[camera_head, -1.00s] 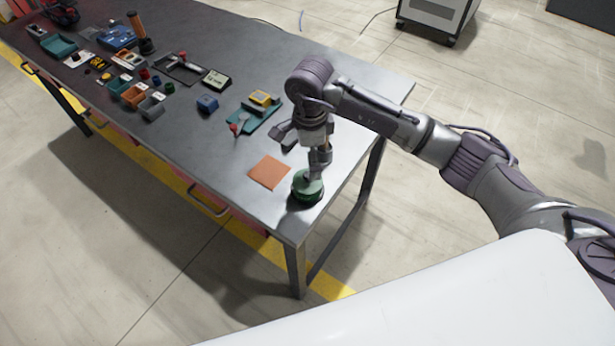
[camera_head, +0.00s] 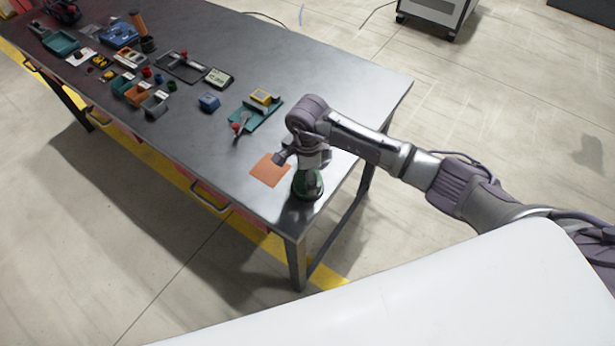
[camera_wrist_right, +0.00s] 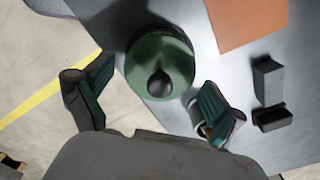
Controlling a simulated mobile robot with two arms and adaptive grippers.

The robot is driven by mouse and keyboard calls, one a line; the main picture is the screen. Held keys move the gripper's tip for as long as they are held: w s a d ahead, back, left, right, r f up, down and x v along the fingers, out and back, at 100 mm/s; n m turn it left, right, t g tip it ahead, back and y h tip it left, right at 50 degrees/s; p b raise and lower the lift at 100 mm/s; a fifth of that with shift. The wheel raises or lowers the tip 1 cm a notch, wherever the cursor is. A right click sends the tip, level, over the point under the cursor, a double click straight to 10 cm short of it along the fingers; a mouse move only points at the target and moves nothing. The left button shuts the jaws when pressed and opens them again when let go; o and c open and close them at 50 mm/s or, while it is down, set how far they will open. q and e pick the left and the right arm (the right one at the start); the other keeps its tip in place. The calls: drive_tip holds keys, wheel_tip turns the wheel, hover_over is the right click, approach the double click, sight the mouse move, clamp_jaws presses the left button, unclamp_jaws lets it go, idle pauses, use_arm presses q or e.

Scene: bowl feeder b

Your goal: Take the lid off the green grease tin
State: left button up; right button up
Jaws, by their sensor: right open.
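The green grease tin (camera_head: 307,191) stands upright near the table's front right corner, partly covered by my right gripper (camera_head: 308,175) in the head view. In the right wrist view the tin's round green lid (camera_wrist_right: 178,55) is on it, with a dark round knob (camera_wrist_right: 159,83) in the middle. My right gripper is open in that view too (camera_wrist_right: 155,100), directly above the tin. Its fingers are spread to either side of the knob and do not appear to touch it. My left gripper is not in view.
An orange square mat (camera_head: 269,171) lies just left of the tin. A teal tray (camera_head: 254,115) with a yellow item (camera_head: 264,97) lies farther back. Several small bins and tools fill the table's far left. The tin is close to the table edge.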

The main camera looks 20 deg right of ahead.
drive_tip(key=shift+s+r, duration=0.1)
drive_tip(key=shift+s, duration=0.15)
drive_tip(key=c, duration=1.6)
clamp_jaws()
